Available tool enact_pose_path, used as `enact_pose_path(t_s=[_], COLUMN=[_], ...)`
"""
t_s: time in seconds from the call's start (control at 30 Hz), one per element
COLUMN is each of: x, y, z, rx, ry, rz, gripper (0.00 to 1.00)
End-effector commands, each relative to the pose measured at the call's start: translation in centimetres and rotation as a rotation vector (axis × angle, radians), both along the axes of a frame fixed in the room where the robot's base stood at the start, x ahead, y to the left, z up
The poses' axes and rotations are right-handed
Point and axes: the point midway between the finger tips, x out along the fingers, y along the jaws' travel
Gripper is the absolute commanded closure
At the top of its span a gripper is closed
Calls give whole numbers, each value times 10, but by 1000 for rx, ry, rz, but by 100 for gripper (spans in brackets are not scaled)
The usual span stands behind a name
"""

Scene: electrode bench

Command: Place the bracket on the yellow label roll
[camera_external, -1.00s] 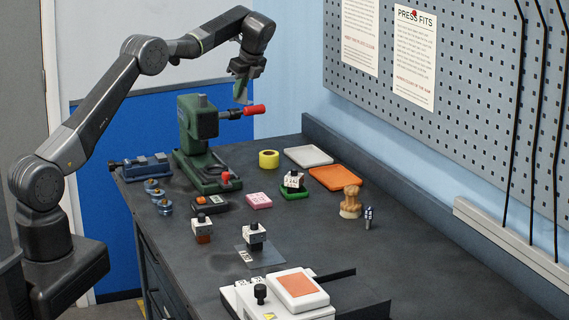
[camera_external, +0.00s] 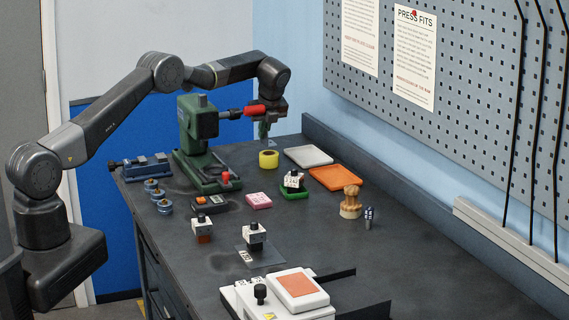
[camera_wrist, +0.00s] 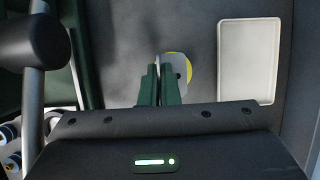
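My gripper (camera_external: 264,131) is shut on the bracket (camera_external: 271,142), a small grey metal piece that hangs point-down in the external view. The bracket is just above the yellow label roll (camera_external: 268,160), which lies flat on the bench; a small gap seems to show between them. In the wrist view the green fingers of my gripper (camera_wrist: 160,75) pinch a thin upright plate of the bracket (camera_wrist: 181,66), and its flat part with a hole sticks out to the right. The bracket and fingers hide much of the roll (camera_wrist: 188,62), leaving its yellow right edge in sight.
The green arbor press (camera_external: 200,140) with its red handle (camera_external: 255,111) stands close left of my gripper. A light grey tray (camera_external: 308,157) lies right of the roll, an orange tray (camera_external: 338,178) in front of it. A pink block (camera_external: 258,201) and green tray (camera_external: 294,193) sit nearer.

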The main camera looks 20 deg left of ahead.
Motion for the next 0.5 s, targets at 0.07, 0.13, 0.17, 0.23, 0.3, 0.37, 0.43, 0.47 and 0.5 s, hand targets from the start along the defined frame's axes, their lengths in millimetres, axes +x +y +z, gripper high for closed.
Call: enact_pose_path(t_s=[0.07, 0.13, 0.17, 0.23, 0.3, 0.37, 0.43, 0.47, 0.5], x=[0, -1, -1, 0, 0, 0, 0, 0, 0], y=[0, 0, 0, 0, 0, 0, 0, 0, 0], z=[-11, -21, -24, -28, -28, -29, -29, -29, -31], rx=[1, 1, 1, 0, 0, 0, 0, 0, 0], ry=[2, 3, 2, 1, 0, 0, 0, 0, 0], rz=[0, 1, 1, 0, 1, 1, 1, 1, 1], gripper=[100, 100, 100, 100, 100, 100, 100, 100, 100])
